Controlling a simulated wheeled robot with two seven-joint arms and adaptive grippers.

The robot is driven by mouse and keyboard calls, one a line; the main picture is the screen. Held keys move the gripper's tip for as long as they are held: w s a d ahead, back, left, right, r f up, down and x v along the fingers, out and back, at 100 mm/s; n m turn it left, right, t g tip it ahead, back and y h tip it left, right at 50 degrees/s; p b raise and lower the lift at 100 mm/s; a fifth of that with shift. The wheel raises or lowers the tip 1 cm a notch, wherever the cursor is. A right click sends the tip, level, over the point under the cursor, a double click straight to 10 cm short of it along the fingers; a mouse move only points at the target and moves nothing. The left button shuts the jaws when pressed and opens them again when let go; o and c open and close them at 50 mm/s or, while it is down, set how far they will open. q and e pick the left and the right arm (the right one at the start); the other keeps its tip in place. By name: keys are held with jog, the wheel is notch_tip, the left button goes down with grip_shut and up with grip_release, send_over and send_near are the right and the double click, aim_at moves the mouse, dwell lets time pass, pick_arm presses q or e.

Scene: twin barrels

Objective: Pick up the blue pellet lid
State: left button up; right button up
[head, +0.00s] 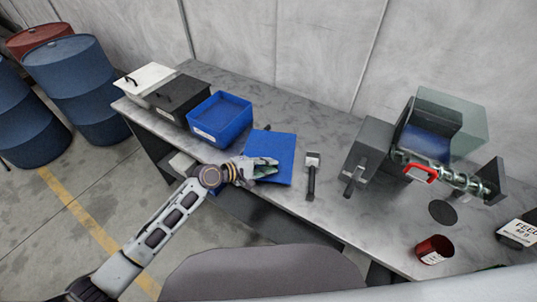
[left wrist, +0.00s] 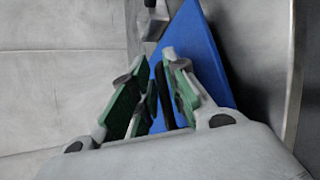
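The blue pellet lid (head: 273,145) is a flat blue panel near the front edge of the workbench, right of the blue bin (head: 219,117). My left gripper (head: 265,168) is over the lid's lower left part and covers some of it. In the left wrist view, the two green-padded fingers (left wrist: 155,80) stand apart, with the blue lid (left wrist: 207,55) behind and between them. Dark narrow shapes show between the fingers; I cannot tell whether they are a handle. Contact with the lid is not clear. My right gripper is out of view.
A black bin (head: 178,95) and a white bin (head: 147,78) stand left of the blue bin. A scraper-like tool (head: 312,177) lies right of the lid. Farther right are a grey machine (head: 368,150) and a red cup (head: 434,249). Blue barrels (head: 78,80) stand at left.

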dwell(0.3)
pick_arm(q)
grip_shut()
jog(key=shift+r, duration=0.1)
notch_tip(320, 180, up, 10)
dwell(0.8)
dwell(0.4)
